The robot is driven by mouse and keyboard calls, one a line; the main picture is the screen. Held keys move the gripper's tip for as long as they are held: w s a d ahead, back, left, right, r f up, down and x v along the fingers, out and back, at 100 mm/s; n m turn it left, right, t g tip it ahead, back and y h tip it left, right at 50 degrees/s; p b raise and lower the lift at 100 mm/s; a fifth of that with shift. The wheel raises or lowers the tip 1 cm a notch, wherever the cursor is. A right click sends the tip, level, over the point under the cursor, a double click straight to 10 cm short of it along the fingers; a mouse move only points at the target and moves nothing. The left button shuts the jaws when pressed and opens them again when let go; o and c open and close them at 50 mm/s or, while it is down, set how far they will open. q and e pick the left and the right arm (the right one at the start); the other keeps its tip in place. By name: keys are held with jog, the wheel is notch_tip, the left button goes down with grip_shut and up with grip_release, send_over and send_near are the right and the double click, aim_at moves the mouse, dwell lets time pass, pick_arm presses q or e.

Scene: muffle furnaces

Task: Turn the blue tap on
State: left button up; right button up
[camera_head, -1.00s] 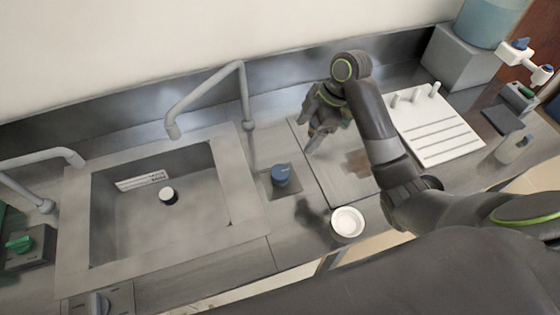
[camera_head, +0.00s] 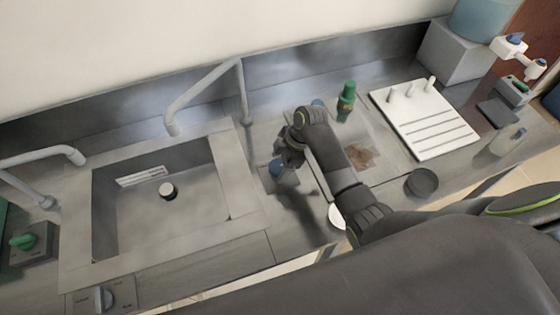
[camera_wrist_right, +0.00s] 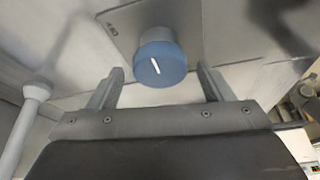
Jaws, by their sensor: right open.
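The blue tap knob (camera_head: 275,168) sits on a square plate on the counter, right of the sink. In the right wrist view the knob (camera_wrist_right: 161,62) shows a white line on its face. My right gripper (camera_head: 283,163) is at the knob and partly hides it in the head view. In the wrist view its two fingers (camera_wrist_right: 160,78) are spread, one on each side of the knob, with gaps visible. The grey tap spout (camera_head: 205,88) stands behind the knob and reaches over the sink. My left gripper is not in view.
The sink (camera_head: 160,215) is left of the knob. A white bowl (camera_head: 336,215) is partly hidden by my arm. A green knob (camera_head: 22,241) is far left.

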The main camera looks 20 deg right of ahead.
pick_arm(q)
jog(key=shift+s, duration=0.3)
pick_arm(e)
jog(key=c, duration=1)
jog(key=shift+o, duration=0.2)
jog(key=n+g, duration=0.1)
jog(key=n, duration=0.1)
jog(key=shift+w+n, duration=0.1)
jog(key=shift+n, duration=0.3)
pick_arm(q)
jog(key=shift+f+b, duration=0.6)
pick_arm(e)
jog(key=shift+w+n+g, duration=0.1)
jog(key=shift+n+g, duration=0.7)
jog(key=shift+n, duration=1.3)
jog(key=o, duration=1)
jog(key=shift+c, duration=0.2)
